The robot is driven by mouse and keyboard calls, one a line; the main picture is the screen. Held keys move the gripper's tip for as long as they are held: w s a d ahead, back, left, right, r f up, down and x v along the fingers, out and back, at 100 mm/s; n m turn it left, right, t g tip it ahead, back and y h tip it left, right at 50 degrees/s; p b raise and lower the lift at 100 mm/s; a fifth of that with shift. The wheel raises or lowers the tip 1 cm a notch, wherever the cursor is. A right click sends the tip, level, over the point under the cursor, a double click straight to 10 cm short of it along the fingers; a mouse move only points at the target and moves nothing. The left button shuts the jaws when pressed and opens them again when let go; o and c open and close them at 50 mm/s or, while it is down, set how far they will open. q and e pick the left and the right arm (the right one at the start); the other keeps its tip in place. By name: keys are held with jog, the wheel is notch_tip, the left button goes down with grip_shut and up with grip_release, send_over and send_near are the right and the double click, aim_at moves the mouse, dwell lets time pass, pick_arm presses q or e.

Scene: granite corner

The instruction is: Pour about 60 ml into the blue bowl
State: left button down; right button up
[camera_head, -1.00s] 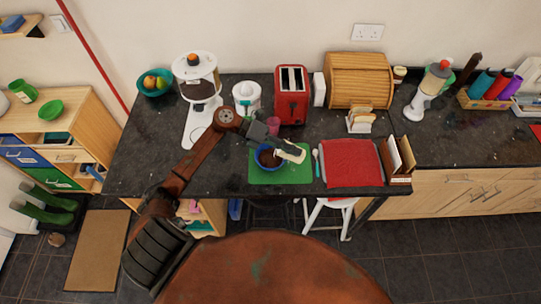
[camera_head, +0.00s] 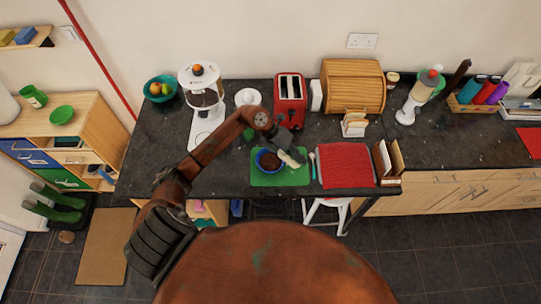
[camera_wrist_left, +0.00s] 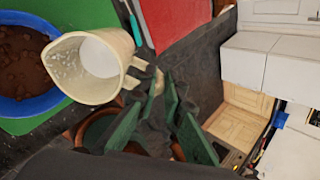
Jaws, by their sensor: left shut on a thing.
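The blue bowl (camera_head: 257,161) sits on a green mat (camera_head: 270,181) and holds dark brown, lumpy contents. It also shows at the left edge of the wrist view (camera_wrist_left: 50,101). My left gripper (camera_head: 294,151) is at the bowl's right side, shut on the handle of a cream jug (camera_head: 286,159). In the wrist view, the gripper (camera_wrist_left: 157,88) is at the jug's handle and the jug (camera_wrist_left: 112,88) has its mouth facing the camera, its lip beside the bowl's rim. White specks cling inside the jug; no stream shows. My right gripper is out of view.
A red cloth (camera_head: 346,165) and a turquoise-handled utensil (camera_head: 313,166) lie right of the mat. The red toaster (camera_head: 290,103), white juicer (camera_head: 248,97) and white coffee machine (camera_head: 203,105) stand behind. A napkin or card holder (camera_head: 388,163) stands beyond the cloth.

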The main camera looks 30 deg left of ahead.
pick_arm(q)
jog(key=shift+w+d+r+y+p, duration=0.15)
jog(key=shift+d+y+p, duration=0.05)
jog(key=shift+y+p, duration=0.1)
jog(key=shift+w+d+f+y, duration=0.1)
jog(key=shift+d+f+y, duration=0.25)
jog(key=shift+f, duration=0.45)
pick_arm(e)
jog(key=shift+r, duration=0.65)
pick_arm(q)
jog(key=shift+d, duration=0.1)
dwell(0.3)
jog(key=shift+w+d+f+g+y, duration=0.2)
jog(key=shift+d+f+g+y, duration=0.15)
jog(key=shift+d+f, duration=0.15)
jog(key=d+f+y, duration=0.1)
jog(key=w+d+f+y, duration=0.1)
jog(key=f+y, duration=0.1)
jog(key=d+f+g+y, duration=0.1)
jog(key=d+f, duration=0.1)
jog(key=shift+w+f, duration=0.15)
jog(key=shift+f, duration=0.05)
jog(key=shift+w+d+f+g+y+b, duration=0.1)
jog(key=shift+d+f+g+y+b, duration=0.25)
jog(key=shift+y, duration=0.45)
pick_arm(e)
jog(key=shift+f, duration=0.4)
